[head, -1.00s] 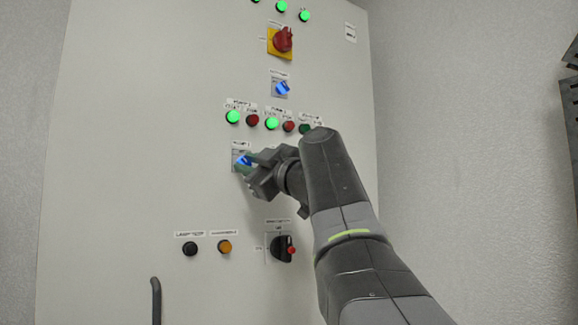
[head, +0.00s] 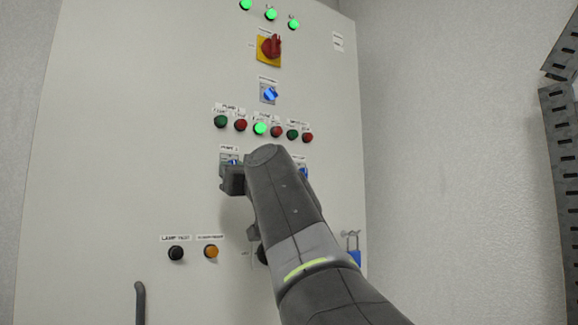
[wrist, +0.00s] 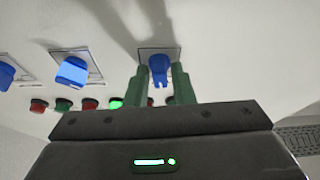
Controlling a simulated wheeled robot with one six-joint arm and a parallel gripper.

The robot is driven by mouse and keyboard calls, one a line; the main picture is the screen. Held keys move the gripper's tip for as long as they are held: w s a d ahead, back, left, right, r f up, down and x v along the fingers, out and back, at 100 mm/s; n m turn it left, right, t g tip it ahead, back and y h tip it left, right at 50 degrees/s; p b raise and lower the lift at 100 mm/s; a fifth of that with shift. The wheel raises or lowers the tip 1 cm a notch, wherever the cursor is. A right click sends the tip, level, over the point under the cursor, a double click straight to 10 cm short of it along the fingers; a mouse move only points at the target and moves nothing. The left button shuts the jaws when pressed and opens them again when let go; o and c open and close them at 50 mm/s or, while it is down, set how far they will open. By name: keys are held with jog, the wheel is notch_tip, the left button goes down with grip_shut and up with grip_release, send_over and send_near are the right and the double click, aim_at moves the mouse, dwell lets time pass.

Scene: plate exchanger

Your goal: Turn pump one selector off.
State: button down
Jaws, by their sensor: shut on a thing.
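The pump 1 selector (head: 232,162) is a blue knob on a pale plate under the "PUMP 1" label on the cabinet front (head: 110,150). My gripper (head: 232,178) covers much of it in the head view. In the wrist view the blue knob (wrist: 158,66) stands between the two green fingers of my gripper (wrist: 160,74), its handle pointing down the picture. The fingers are shut on the knob. The pump 1 green lamp (head: 220,121) above is dark.
Other blue selectors (wrist: 72,72) sit beside it. The pump 2 green lamp (head: 260,128) is lit. A red and yellow main switch (head: 269,48) and another blue selector (head: 269,94) are higher up. Black (head: 176,253) and amber (head: 211,251) buttons are below. A blue padlock (head: 354,257) hangs at right.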

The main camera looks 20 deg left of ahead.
jog(key=shift+m+t+h+p, duration=0.3)
jog(key=shift+m+t, duration=0.2)
jog(key=shift+m, duration=0.3)
jog(key=c, duration=1.4)
grip_release()
jog(key=shift+c, duration=0.2)
jog(key=b+v, duration=0.7)
jog(key=v, duration=0.6)
jog(key=shift+s+d+f+b, duration=0.2)
jog(key=shift+d+b, duration=0.1)
jog(key=shift+b, duration=0.05)
